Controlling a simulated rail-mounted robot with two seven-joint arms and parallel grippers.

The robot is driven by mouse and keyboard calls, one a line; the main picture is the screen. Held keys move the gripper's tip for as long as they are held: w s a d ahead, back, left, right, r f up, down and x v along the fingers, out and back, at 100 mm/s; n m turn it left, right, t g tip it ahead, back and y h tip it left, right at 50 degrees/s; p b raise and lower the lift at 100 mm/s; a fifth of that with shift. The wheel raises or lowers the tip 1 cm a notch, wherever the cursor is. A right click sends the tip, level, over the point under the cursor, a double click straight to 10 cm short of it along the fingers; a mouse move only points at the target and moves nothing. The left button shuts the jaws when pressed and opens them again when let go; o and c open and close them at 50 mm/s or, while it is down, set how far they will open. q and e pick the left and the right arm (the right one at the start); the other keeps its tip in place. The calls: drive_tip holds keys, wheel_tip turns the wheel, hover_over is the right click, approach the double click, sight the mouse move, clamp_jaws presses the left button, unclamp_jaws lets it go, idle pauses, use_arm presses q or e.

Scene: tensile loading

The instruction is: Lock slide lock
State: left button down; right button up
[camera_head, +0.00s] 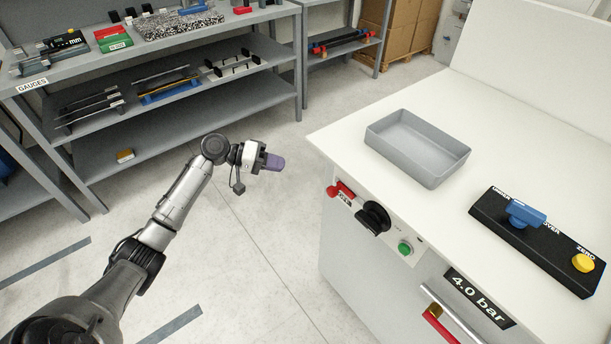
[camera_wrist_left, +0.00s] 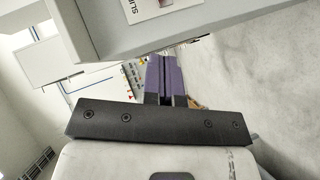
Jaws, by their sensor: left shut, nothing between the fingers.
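A small red handle (camera_head: 341,190) sticks out at the left end of the control panel on the white bench's front; I take it for the slide lock, but its label is too small to read. A black knob (camera_head: 373,217) and a green button (camera_head: 404,248) sit to its right. My left gripper (camera_head: 274,162) has purple fingers, shut and empty, in the air left of the bench and apart from the red handle. The fingers also show in the left wrist view (camera_wrist_left: 166,75), below a pale panel with a cut-off label (camera_wrist_left: 155,8). My right gripper is not in view.
The white bench (camera_head: 480,110) carries an empty grey tray (camera_head: 418,147) and a black box (camera_head: 535,240) with blue and yellow controls. A pressure display (camera_head: 478,298) reads 4.0 bar. Grey shelves (camera_head: 190,60) stand behind. Open floor lies between shelves and bench.

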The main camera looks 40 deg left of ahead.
sight(328, 191)
use_arm(q)
drive_tip(key=s+d+b+x, duration=0.1)
drive_tip(key=b+x, duration=0.3)
drive_tip(key=x, duration=0.8)
drive_tip(key=shift+s+d+f, duration=0.35)
drive_tip(key=shift+d+f, duration=0.1)
drive_tip(key=shift+d, duration=0.05)
drive_tip(key=d+p, duration=0.1)
drive_tip(key=d, duration=0.1)
drive_tip(key=d+p, duration=0.2)
drive_tip(key=shift+s+r, duration=0.15)
drive_tip(key=shift+s, duration=0.2)
drive_tip(key=shift+d, duration=0.1)
drive_tip(key=shift+f, duration=0.2)
